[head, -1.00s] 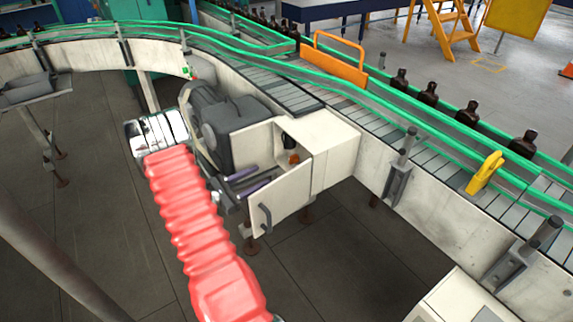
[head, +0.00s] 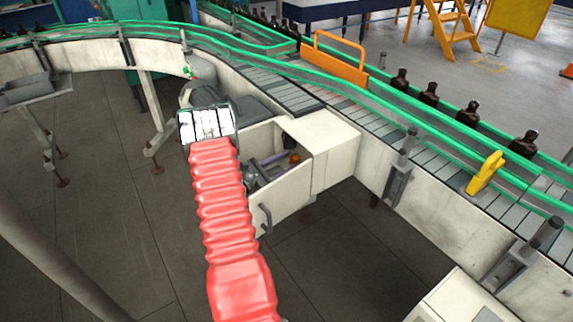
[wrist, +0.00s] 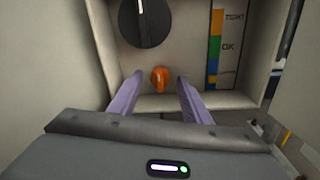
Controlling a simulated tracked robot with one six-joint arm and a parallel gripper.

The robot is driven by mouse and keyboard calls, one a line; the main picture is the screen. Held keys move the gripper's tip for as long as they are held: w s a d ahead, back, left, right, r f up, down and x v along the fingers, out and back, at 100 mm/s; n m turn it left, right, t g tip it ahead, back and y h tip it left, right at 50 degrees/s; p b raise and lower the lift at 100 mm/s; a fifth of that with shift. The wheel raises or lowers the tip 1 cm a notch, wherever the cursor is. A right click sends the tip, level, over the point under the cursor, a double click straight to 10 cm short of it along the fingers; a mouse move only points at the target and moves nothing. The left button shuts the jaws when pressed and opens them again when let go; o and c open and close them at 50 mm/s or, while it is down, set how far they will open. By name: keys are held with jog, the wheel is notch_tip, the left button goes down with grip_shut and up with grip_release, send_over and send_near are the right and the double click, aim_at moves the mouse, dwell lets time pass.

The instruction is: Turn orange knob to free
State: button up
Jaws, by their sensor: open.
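The orange knob (wrist: 160,78) sits low on the back panel of an open cabinet, below a large black dial (wrist: 145,22). It also shows as a small orange spot inside the cabinet in the head view (head: 295,158). My gripper (wrist: 157,88) is open, with its two purple fingers pointing at the panel, one on each side of the knob in the wrist view. Nothing is between the fingers but the view of the knob. I cannot tell how deep the fingertips reach. In the head view my arm hides part of the cabinet's left side.
A coloured label strip (wrist: 214,45) is right of the dial. The cabinet door (head: 285,195) with a handle stands open. The conveyor (head: 350,112) with green rails passes behind, carrying dark bottles (head: 428,94).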

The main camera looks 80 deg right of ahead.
jog(key=shift+d, duration=0.1)
jog(key=shift+c, duration=0.4)
jog(key=c, duration=0.9)
jog(key=shift+a, duration=0.35)
jog(key=shift+c, duration=0.3)
jog(key=shift+d, duration=0.25)
jog(key=shift+s, duration=0.1)
jog(key=shift+d+m, duration=0.1)
jog(key=shift+m, duration=0.2)
jog(key=shift+f+m+g, duration=0.1)
jog(key=shift+m+g, duration=0.2)
jog(key=shift+m, duration=2.5)
